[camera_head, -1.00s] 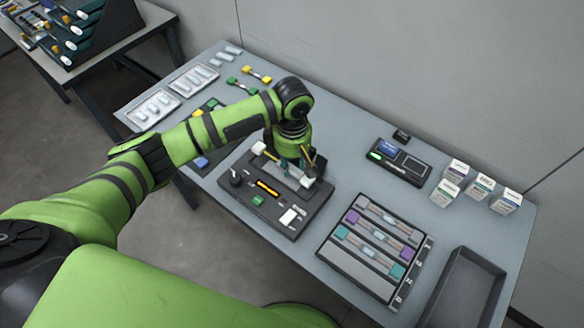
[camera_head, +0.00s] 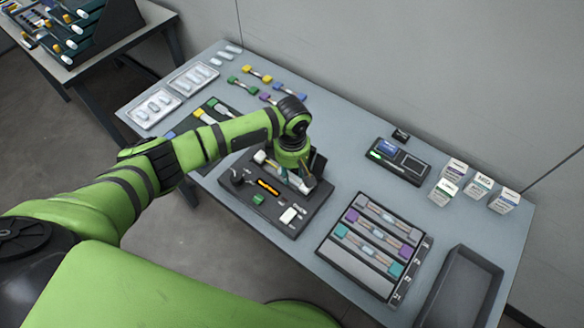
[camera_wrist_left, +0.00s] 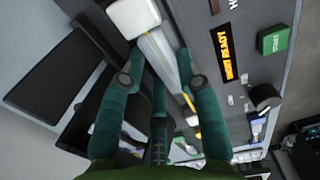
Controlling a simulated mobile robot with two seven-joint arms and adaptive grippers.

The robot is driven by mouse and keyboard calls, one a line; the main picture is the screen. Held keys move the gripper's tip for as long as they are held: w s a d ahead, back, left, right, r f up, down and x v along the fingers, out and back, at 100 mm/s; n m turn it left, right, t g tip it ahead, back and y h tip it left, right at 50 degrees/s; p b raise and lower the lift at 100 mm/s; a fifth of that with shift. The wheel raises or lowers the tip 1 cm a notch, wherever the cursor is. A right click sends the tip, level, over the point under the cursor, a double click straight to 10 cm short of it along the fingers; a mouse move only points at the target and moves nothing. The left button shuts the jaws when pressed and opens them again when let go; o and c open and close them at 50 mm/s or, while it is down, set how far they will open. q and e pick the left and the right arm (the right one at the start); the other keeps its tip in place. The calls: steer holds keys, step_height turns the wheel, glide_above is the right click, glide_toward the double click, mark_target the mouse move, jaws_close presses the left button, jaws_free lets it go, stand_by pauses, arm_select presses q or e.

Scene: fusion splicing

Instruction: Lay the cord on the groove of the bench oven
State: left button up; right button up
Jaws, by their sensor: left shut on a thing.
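The bench oven (camera_head: 251,203) is the dark unit near the middle of the table, with an orange-lit display and a pale groove area along its far side. The cord has a white end block (camera_head: 260,157), which also shows at the top of the left wrist view (camera_wrist_left: 135,16). My left gripper (camera_head: 298,183) points down over the oven's far side, shut on the cord. In the left wrist view its teal fingers (camera_wrist_left: 158,82) straddle the pale strip below the block. The fingers hide the cord's middle, and I cannot tell whether it touches the groove.
A rack of cords with purple and teal ends (camera_head: 350,262) stands right of the oven. An empty grey tray (camera_head: 440,312) is at the right edge. A dark handheld device (camera_head: 398,162) and several small boxes (camera_head: 479,184) stand behind. Clear table lies between oven and device.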

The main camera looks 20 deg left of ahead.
mark_target(292, 174)
arm_select(q)
steer(key=shift+f, duration=0.2)
steer(key=o, duration=1)
steer(key=shift+o, duration=0.4)
step_height(292, 174, up, 13)
steer(key=b, duration=0.1)
steer(key=shift+r, duration=0.15)
